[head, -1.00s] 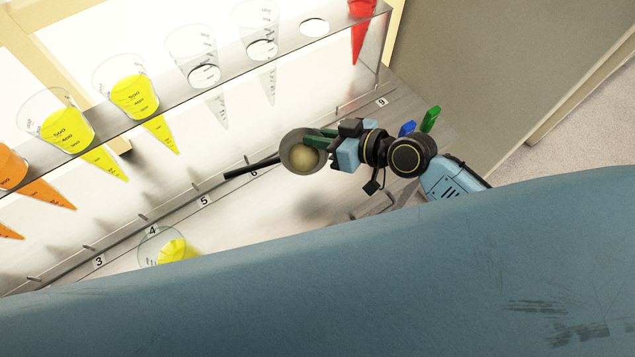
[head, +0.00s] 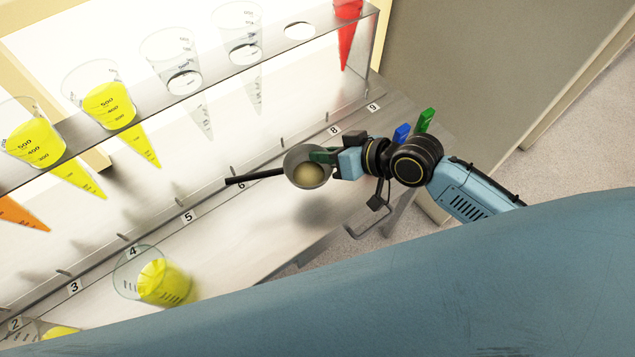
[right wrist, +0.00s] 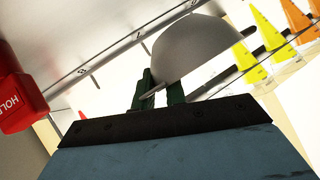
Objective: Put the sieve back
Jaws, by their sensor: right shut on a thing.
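The sieve (head: 307,172) is a grey round bowl with a beige inside and a long black handle (head: 258,177). My right gripper (head: 325,157) is shut on the sieve's rim at the right, with the handle pointing left. The sieve is held in front of the shelf, with the handle tip near label 6. In the right wrist view the pale bowl (right wrist: 205,45) sits at the green fingers (right wrist: 160,95), its dome side showing. My left gripper is not in view.
An upper metal shelf (head: 215,75) holds cone cups with yellow, orange and red contents, and empty ones. A numbered rail with small pegs runs below. A clear cup with yellow contents (head: 160,282) stands near label 4. A red block (right wrist: 20,100) shows in the right wrist view.

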